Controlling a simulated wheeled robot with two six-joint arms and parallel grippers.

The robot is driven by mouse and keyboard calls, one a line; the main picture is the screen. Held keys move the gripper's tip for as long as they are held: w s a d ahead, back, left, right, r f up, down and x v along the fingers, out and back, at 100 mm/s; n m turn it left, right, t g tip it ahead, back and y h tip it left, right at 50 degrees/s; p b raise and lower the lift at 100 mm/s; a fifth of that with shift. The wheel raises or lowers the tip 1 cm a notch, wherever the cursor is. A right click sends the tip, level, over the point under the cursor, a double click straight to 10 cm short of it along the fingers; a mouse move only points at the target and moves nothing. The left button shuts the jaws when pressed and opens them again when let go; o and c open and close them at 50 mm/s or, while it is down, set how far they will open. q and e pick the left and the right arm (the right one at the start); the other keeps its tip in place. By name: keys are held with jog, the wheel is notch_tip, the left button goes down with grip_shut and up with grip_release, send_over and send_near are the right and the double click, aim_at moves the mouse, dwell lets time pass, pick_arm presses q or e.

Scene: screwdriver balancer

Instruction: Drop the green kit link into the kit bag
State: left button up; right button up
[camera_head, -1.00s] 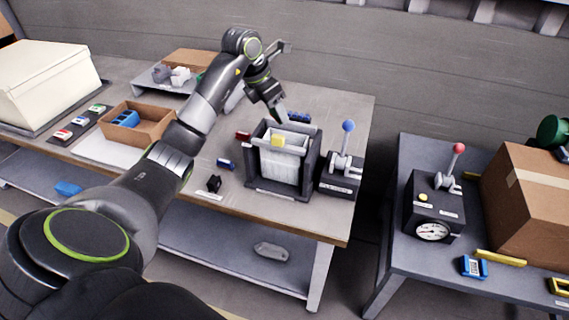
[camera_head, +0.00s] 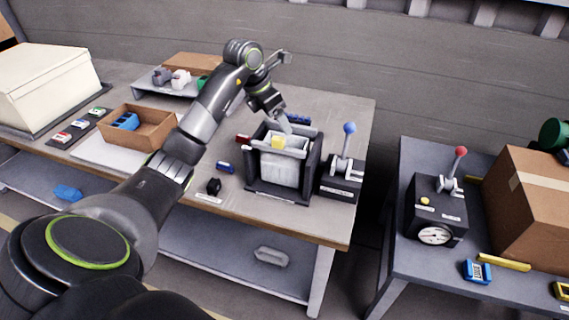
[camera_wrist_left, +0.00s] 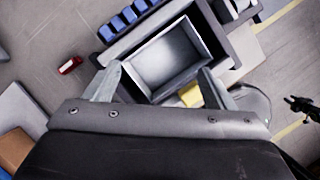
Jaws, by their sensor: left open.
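The kit bag (camera_head: 279,172) is a pale bag held upright in a dark frame on the table. Its mouth is open upward and shows as a pale rectangular opening (camera_wrist_left: 168,58) in the left wrist view. My left gripper (camera_head: 286,126) is just above the back of the bag. In the left wrist view its fingers (camera_wrist_left: 158,86) are spread wide at the near side of the mouth, with nothing between them. No green link shows in the visible part of the bag's inside. A green piece (camera_head: 203,83) is partly hidden behind my arm; I cannot tell whether it is a link.
A yellow block (camera_head: 278,142) is at the bag's rim. A lever with a blue knob (camera_head: 349,128) stands right of the frame. Blue pieces (camera_wrist_left: 130,18) and a red piece (camera_wrist_left: 70,65) lie nearby. An open brown box (camera_head: 155,128) stands left.

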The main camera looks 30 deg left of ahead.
pick_arm(q)
jog(key=p+v, duration=0.3)
jog(key=v, duration=1.4)
jog(key=shift+r, duration=0.15)
